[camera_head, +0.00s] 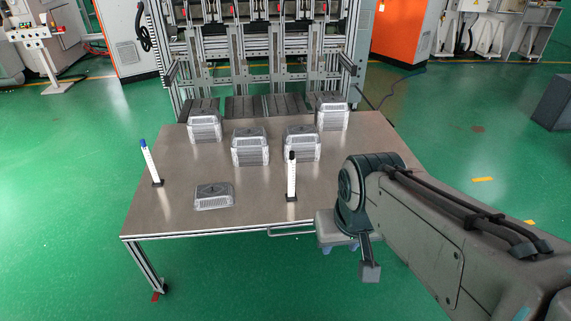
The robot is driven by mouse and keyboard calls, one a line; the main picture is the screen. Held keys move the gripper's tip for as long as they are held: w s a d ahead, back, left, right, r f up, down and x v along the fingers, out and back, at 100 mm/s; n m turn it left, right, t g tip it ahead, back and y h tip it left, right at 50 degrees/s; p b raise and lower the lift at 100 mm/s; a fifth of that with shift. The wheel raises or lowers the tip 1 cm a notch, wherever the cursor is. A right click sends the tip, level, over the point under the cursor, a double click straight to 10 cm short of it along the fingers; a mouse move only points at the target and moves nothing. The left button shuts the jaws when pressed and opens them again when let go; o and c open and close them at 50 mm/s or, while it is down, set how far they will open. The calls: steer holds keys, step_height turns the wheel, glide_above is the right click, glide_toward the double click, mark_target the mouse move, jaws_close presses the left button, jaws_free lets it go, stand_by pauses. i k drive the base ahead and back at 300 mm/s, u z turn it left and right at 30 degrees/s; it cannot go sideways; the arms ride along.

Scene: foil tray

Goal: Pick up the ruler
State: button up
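Two slim white upright sticks with dark marks along them stand on the table; either could be the ruler. One ruler-like stick (151,164) has a blue top and stands at the left on a small dark base. The other ruler-like stick (291,177) has a black top and stands near the front edge, also on a dark base. My gripper (340,247) hangs beyond the table's front edge, right of the black-topped stick and apart from it. My arm partly hides it, and its fingers are too small to read.
The metal table (240,215) carries several silver foil trays; a single low tray (213,196) lies at the front left. Taller stacks (250,148) stand farther back. A metal frame machine (260,60) rises behind the table.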

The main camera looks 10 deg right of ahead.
mark_target(291, 196)
steer(key=k, duration=0.6)
steer(key=u, duration=0.85)
steer(key=i, duration=2.05)
steer(key=z, duration=0.95)
steer(key=i, duration=0.55)
steer(key=z, duration=0.55)
